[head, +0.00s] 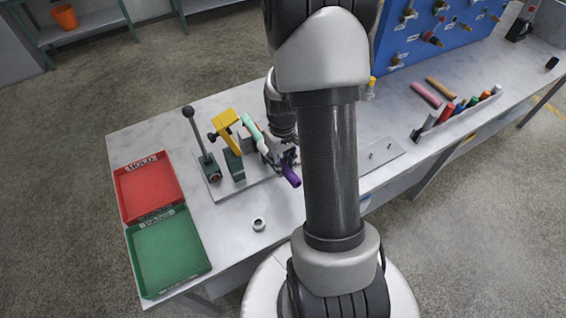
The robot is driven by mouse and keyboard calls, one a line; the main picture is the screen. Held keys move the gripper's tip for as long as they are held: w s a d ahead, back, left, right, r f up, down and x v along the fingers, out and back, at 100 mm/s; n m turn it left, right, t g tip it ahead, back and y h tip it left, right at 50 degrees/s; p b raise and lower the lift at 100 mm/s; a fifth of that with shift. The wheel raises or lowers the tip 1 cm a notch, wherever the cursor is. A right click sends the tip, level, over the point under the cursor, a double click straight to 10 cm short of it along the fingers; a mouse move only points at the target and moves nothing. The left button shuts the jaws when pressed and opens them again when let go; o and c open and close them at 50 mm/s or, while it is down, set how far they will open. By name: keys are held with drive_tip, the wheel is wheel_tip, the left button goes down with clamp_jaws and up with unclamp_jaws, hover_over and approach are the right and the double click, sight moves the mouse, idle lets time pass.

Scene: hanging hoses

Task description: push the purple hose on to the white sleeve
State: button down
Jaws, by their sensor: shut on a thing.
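The purple hose (291,177) is a short tube below the wrist of my arm, its lower end sticking out down and to the right. My gripper (286,160) is shut on it; the arm hides most of the fingers. Up-left of the gripper stands a bench fixture (236,165) with a yellow clamp and a black-knobbed lever. A mint-green piece (250,126) leans in it, with a whitish part (263,146) at its lower end that may be the white sleeve. I cannot tell whether the purple hose touches it.
A red tray (121,190) and a green tray (140,275) lie at the bench's left end. A small metal fitting (258,224) stands in front. Pink (426,95) and tan (440,87) tubes, a rack of coloured pieces and a blue board (425,45) are at right.

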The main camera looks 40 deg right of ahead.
drive_tip(key=shift+w+d, duration=0.1)
drive_tip(key=shift+w, duration=0.35)
idle(0.5)
drive_tip(key=c, duration=1.3)
unclamp_jaws()
wheel_tip(320, 180, up, 12)
